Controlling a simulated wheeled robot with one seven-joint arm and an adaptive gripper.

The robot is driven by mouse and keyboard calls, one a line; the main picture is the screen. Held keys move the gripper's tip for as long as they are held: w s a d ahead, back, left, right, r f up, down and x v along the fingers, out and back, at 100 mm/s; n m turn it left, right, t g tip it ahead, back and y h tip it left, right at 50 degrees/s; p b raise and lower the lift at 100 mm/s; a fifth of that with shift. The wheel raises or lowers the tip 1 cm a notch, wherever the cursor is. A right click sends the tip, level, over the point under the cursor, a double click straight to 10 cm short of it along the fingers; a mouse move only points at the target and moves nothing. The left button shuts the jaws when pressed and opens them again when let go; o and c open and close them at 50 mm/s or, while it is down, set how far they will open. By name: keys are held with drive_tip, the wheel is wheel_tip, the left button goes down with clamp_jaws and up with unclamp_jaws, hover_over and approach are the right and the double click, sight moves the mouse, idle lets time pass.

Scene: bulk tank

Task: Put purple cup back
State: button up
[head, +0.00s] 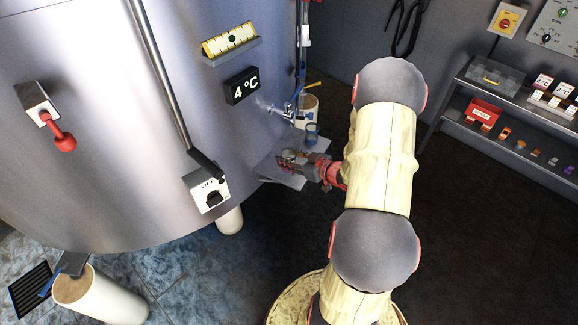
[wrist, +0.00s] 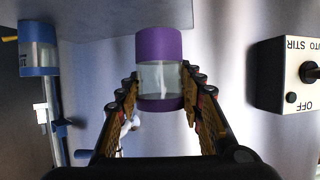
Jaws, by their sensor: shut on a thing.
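The purple cup (wrist: 160,88) is a clear cup with purple bands at both ends. In the wrist view it sits between the fingers of my gripper (wrist: 160,108), which is shut on it. In the head view my gripper (head: 302,163) is by the tank's side, over a small grey ledge (head: 287,179); the purple cup cannot be made out there. A blue-banded cup (head: 312,132) stands on the ledge just behind my gripper. It also shows at the upper left of the wrist view (wrist: 39,58).
The bulk tank (head: 110,130) fills the left, with a stir switch box (head: 206,190) and a tap (head: 287,113). At right, a dark two-level shelf (head: 450,108) holds a clear bin (head: 495,76), a red box (head: 482,114) and several small coloured items. Dark floor lies between.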

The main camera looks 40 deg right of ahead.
drive_tip(key=shift+w+d+f, duration=0.15)
drive_tip(key=shift+d+f, duration=0.1)
drive_tip(key=shift+f, duration=0.1)
drive_tip(key=shift+w+d+f+b, duration=0.1)
drive_tip(key=shift+f+b, duration=0.4)
drive_tip(key=shift+f, duration=0.4)
drive_tip(key=shift+w+d+f+b, duration=0.1)
drive_tip(key=shift+f+b, duration=0.35)
drive_tip(key=shift+f, duration=0.45)
drive_tip(key=shift+f, duration=0.1)
drive_tip(key=o, duration=1.2)
drive_tip(key=shift+o, duration=0.5)
